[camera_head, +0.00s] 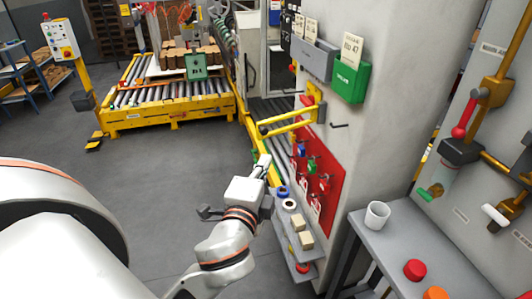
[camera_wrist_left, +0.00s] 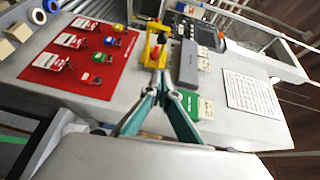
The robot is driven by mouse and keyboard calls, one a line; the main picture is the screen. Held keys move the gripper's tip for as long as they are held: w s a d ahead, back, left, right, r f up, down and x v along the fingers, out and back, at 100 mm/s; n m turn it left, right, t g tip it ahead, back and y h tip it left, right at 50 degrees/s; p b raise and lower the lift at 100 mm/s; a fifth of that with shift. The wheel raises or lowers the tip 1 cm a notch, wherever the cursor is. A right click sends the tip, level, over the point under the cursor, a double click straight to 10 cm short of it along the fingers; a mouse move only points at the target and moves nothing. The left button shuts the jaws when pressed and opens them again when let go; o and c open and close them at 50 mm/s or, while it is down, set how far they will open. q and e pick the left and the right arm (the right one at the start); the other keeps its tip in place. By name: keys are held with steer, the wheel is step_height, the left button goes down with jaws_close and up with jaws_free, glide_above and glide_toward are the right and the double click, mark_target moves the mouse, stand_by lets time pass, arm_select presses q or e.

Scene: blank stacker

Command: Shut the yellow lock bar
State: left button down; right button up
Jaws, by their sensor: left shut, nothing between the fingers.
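The yellow lock bar (camera_head: 285,127) sticks out to the left from a yellow bracket (camera_head: 318,100) on the grey wall, above the red board. In the left wrist view the yellow bar (camera_wrist_left: 152,48) appears just beyond my fingertips, beside a red knob (camera_wrist_left: 155,52). My left gripper (camera_head: 263,162) is below and to the left of the bar in the head view. Its green fingers meet at the tips in the left wrist view (camera_wrist_left: 157,80), with nothing held. Whether the tips touch the bar cannot be told. My right gripper is out of view.
A red board (camera_head: 325,165) with padlocks and tags hangs below the bar. A green box (camera_head: 350,82) and a grey holder (camera_head: 314,60) are above it. A grey shelf (camera_head: 395,250) with a white cup (camera_head: 376,215) stands right. Open floor (camera_head: 170,165) lies left.

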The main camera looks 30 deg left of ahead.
arm_select(q)
steer(key=s+a+x, duration=0.1)
steer(key=a+x, duration=0.1)
steer(key=x, duration=1)
steer(key=shift+w+a+f, duration=0.15)
steer(key=shift+w+a, duration=0.05)
steer(key=shift+a, duration=0.2)
steer(key=shift+a, duration=0.1)
